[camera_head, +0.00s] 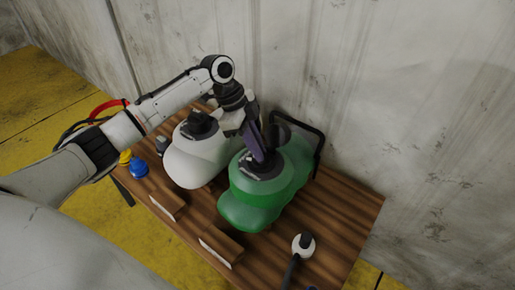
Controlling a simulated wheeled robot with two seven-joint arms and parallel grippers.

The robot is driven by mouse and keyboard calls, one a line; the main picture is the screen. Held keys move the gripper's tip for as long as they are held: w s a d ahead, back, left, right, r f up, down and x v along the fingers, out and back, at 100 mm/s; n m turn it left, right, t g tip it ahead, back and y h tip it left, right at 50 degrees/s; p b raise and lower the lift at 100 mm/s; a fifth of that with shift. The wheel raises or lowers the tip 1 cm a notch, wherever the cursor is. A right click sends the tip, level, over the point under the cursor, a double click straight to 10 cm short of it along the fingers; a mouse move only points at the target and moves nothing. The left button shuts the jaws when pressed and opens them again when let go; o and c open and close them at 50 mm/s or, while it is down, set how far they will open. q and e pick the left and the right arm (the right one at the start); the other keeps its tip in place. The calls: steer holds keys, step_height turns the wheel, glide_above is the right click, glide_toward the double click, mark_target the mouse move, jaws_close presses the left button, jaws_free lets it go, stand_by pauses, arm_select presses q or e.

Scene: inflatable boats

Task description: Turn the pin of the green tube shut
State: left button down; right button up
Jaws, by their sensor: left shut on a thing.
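The green tube (247,215) lies on the wooden table, with a dark round valve (270,172) on top. My left arm reaches in from the left, and my left gripper (262,160) points down onto this valve. It is shut on the pin of the green tube, which the fingers mostly hide. I cannot tell how far the pin is turned. My right gripper does not show.
A white tube (187,166) with a dark valve lies just left of the green one. A black frame (319,139) stands behind. Blue (138,168) and yellow (125,157) pieces sit at the left. A white round piece (303,246) lies front right.

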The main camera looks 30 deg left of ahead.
arm_select(q)
steer(key=shift+w+m+g+b, duration=0.15)
steer(key=shift+m+g, duration=0.3)
steer(key=shift+m, duration=0.65)
steer(key=shift+w+m+g+b, duration=0.15)
steer(key=shift+m+g, duration=0.3)
steer(key=shift+m, duration=0.65)
steer(key=shift+s, duration=0.1)
steer(key=c, duration=1.8)
jaws_free()
steer(key=shift+c, duration=0.2)
steer(key=b+v, duration=0.1)
steer(key=v, duration=0.9)
steer(key=shift+r, duration=0.15)
steer(key=shift+a, duration=0.1)
